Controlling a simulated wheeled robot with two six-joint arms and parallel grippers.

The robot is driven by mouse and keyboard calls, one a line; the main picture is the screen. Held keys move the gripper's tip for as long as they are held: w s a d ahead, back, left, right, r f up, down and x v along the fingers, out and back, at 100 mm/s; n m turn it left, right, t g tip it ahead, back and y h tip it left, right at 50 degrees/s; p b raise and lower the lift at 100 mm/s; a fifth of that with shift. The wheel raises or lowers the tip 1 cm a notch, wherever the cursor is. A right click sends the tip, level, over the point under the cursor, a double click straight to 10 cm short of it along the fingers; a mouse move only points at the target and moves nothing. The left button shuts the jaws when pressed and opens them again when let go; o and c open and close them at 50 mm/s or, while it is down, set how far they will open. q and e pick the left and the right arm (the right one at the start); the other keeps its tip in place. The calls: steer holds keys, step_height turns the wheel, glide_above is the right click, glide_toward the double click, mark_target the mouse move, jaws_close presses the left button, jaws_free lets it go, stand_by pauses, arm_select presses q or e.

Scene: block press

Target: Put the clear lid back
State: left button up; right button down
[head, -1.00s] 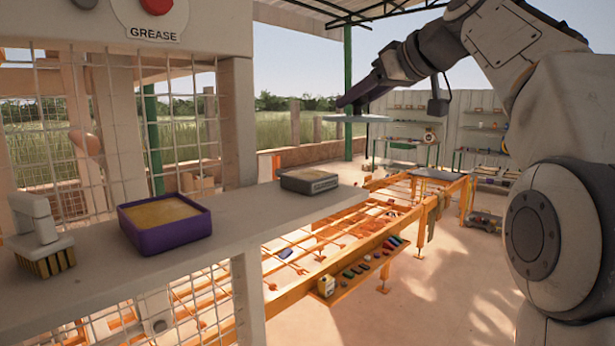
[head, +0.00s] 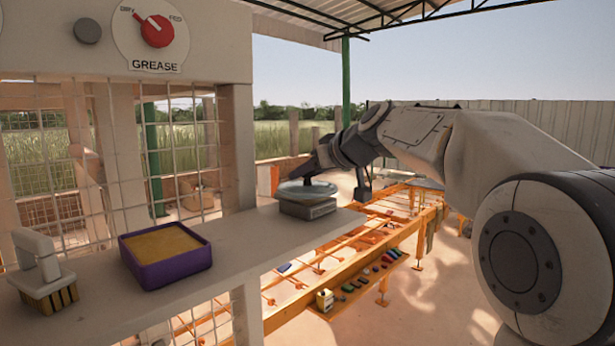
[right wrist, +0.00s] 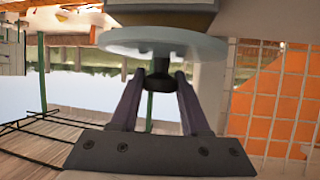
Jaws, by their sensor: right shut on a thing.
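The clear lid (head: 306,190) is a pale round disc with a dark knob. In the head view it is at the grey tin (head: 308,208) near the right end of the shelf. My right gripper (head: 311,176) is above it, shut on the knob. In the right wrist view the lid (right wrist: 162,43) spans the top of the picture, and the gripper (right wrist: 160,82) has its two fingers on either side of the dark knob. The tin's edge shows just beyond the lid. I cannot tell whether the lid touches the tin. My left gripper is not in view.
A purple tub of yellow stuff (head: 166,282) and a brush (head: 44,272) stand on the pale shelf (head: 235,250) to the left. A wire mesh guard (head: 50,180) and a post rise behind. A grease dial (head: 158,30) is above. Orange racking (head: 350,250) lies beyond.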

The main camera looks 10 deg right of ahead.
steer(key=shift+f, duration=0.7)
steer(key=shift+f+b, duration=0.3)
steer(key=shift+c, duration=1.9)
jaws_free()
steer(key=shift+r, duration=0.1)
